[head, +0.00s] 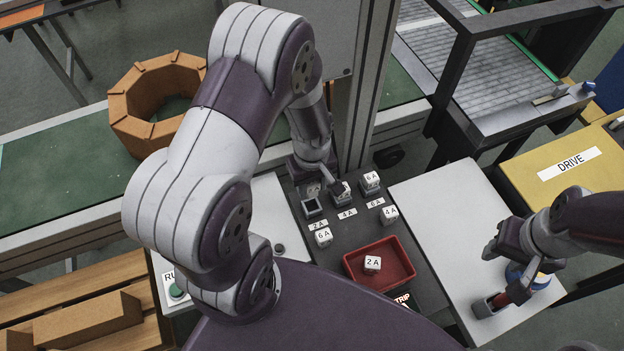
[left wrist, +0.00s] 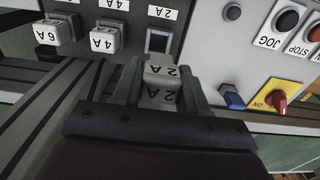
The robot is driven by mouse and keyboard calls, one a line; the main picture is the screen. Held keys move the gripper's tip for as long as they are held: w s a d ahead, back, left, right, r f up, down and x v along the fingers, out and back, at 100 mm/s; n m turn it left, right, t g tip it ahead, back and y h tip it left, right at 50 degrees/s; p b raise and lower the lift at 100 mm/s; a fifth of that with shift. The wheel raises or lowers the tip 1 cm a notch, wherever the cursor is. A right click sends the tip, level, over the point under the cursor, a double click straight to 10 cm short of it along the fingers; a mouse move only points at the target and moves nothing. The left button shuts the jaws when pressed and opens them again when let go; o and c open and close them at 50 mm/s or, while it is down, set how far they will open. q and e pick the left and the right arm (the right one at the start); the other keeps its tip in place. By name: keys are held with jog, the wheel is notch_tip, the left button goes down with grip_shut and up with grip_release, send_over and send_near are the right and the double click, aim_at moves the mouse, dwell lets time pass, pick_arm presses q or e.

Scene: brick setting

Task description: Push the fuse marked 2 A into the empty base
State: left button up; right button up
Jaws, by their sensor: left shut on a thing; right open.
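A second fuse marked 2 A (head: 372,263) lies in a red tray (head: 408,274). My right gripper (head: 516,259) is open at the right.
The neighbouring bases hold a 4 A fuse (left wrist: 104,38) and a 6 A fuse (head: 371,179). A loose 6 A fuse (head: 323,237) and a loose 4 A fuse (head: 389,214) stand on the panel. The pale board (head: 430,210) is largely clear.

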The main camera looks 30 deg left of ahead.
aim_at(312, 194)
pick_arm(q)
jog(key=shift+w+a, duration=0.1)
jog(key=shift+w, duration=0.1)
jog(key=shift+w+f, duration=0.1)
jog(key=shift+f, duration=0.3)
notch_tip(312, 194, down, 4)
jog(key=b, duration=0.3)
jog(key=shift+f+b, duration=0.2)
jog(key=shift+b, duration=0.1)
jog(key=shift+f, duration=0.5)
jog(key=shift+r, duration=0.1)
pick_arm(e)
jog(key=f, duration=0.4)
jog(key=shift+w+a, duration=0.1)
jog(key=shift+w, duration=0.15)
jog(key=shift+r, duration=0.35)
jog(key=shift+f, duration=0.1)
